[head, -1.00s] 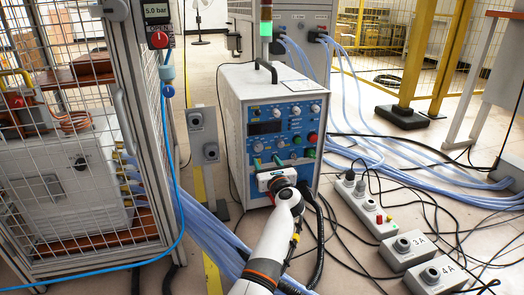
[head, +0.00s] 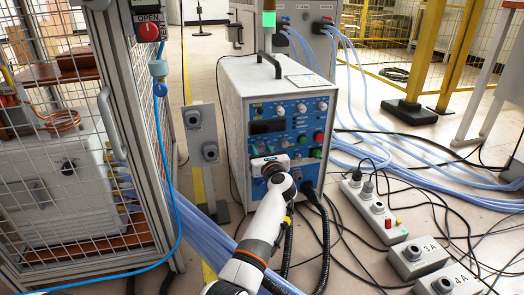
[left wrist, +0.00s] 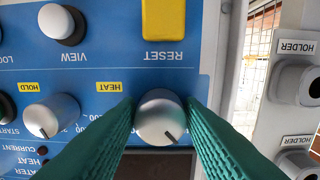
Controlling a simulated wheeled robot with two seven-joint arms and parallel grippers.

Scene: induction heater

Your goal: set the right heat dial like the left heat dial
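In the left wrist view, the panel appears upside down. A silver dial (left wrist: 160,117) stands between my left gripper's green fingers (left wrist: 161,108), with the yellow HEAT label beside it; its dark mark points to the lower right. The fingers lie close along both sides, but I cannot tell whether they grip. A second silver dial (left wrist: 52,115), near the HOLD label, has its mark at the lower left. In the head view, my left gripper (head: 264,160) is at the left of the blue panel (head: 291,118). My right gripper is not in view.
A yellow RESET button (left wrist: 163,20) and a VIEW knob (left wrist: 62,22) are near the fingers. A fenced cell (head: 70,190) stands left of the white heater cabinet (head: 235,120). Hoses, cables and grey control boxes (head: 418,258) lie on the floor at right.

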